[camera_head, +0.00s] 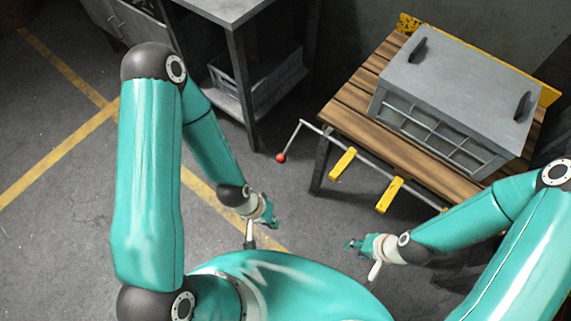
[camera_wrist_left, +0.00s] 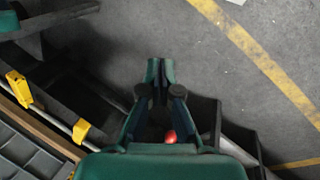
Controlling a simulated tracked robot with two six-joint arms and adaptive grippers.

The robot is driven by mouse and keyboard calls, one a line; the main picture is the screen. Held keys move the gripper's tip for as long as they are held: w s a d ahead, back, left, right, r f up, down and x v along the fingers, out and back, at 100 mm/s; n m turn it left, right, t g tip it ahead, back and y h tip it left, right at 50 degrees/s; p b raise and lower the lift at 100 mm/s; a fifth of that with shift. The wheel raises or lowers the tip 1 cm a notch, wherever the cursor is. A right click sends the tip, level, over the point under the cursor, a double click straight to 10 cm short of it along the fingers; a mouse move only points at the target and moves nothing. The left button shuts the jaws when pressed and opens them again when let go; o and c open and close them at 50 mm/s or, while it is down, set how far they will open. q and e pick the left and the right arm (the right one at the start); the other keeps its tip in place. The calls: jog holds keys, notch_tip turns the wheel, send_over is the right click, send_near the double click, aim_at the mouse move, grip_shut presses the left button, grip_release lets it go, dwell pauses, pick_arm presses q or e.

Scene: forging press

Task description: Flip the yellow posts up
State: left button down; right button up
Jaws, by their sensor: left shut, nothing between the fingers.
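Two yellow posts, a left one (camera_head: 342,163) and a right one (camera_head: 389,195), stick outward from a metal bar along the front edge of a wooden table, folded down rather than upright. The bar's crank ends at the left in a red knob (camera_head: 281,158). My left gripper (camera_head: 268,214) is shut and empty, below the knob in the head view and apart from the posts. In the left wrist view its fingertips (camera_wrist_left: 160,62) are together; the posts (camera_wrist_left: 18,88) show at the left and the red knob (camera_wrist_left: 170,137) shows behind the fingers. My right gripper (camera_head: 351,245) is below the posts, touching neither; its fingers are too small to judge.
A grey lidded crate (camera_head: 450,85) with two dark handles stands on the wooden table (camera_head: 345,115). A grey workbench (camera_head: 225,8) with a crate on its lower shelf stands at the back. Floor with yellow lines (camera_head: 60,150) is clear at the left.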

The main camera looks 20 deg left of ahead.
pick_arm(q)
jog(key=s+d+f+n+g+h+b, duration=0.2)
jog(key=s+f+n+g+h+b, duration=0.15)
jog(key=f+b, duration=0.35)
jog(key=s+d+f+n+g+h+b, duration=0.3)
jog(key=s+f+n+b, duration=0.2)
jog(key=f+b, duration=0.15)
jog(key=w+d+f+n+t+h+b, duration=0.1)
jog(key=w+f+n+t+h+b, duration=0.1)
jog(key=w+n+t+h+b, duration=0.5)
jog(key=w+d+f+n+t+h+b, duration=0.15)
jog(key=w+n+t+b, duration=0.4)
jog(key=w, duration=0.55)
jog(key=w+a+f+n+t+y+b, duration=0.1)
jog(key=w+a+n+t+y+b, duration=0.1)
jog(key=w+a+n+t+y, duration=0.2)
jog(key=w+a+f+n+t+y+b, duration=0.2)
jog(key=w+a+n+t+y, duration=0.2)
jog(key=a+t, duration=0.6)
jog(key=w+n, duration=0.1)
jog(key=n, duration=0.1)
jog(key=shift+w+f+n+t+b, duration=0.15)
jog(key=shift+w+n+t+b, duration=0.15)
jog(key=shift+t, duration=0.1)
